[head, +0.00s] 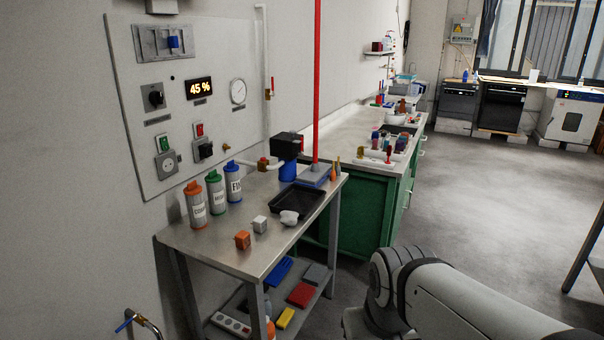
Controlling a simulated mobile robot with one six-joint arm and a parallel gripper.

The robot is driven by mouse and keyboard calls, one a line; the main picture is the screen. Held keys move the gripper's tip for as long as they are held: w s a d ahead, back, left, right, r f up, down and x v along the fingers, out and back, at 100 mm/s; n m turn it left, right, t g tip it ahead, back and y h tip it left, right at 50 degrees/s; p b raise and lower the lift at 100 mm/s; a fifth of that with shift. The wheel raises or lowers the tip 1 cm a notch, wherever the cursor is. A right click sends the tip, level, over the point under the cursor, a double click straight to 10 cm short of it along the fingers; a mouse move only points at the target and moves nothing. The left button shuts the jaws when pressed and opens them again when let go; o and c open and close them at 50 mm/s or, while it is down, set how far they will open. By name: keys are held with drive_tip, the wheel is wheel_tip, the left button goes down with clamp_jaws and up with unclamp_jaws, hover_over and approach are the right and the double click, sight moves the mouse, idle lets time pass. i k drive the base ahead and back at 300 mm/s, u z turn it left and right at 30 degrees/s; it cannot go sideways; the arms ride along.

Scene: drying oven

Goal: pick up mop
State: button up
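A tall red pole (317,80) stands upright. Its lower end meets a flat blue-grey block (313,178) at the far right corner of the steel table (215,246); it looks like a mop handle with its head, but I cannot tell for sure. The top of the pole runs out of the picture. No other mop shows. A grey part of my arm crosses the lower right of the head view. My gripper is not in view.
The steel table holds three bottles (197,206), a black tray (296,207) and small blocks (243,240). Its lower shelf holds coloured items (301,294). A green cabinet bench (358,212) stands behind. The grey floor (480,185) to the right is open.

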sight(315, 175)
drive_tip(key=u, duration=0.05)
drive_tip(key=k, duration=0.6)
drive_tip(key=z, duration=1.35)
drive_tip(key=i, duration=6)
drive_tip(key=u, duration=1.65)
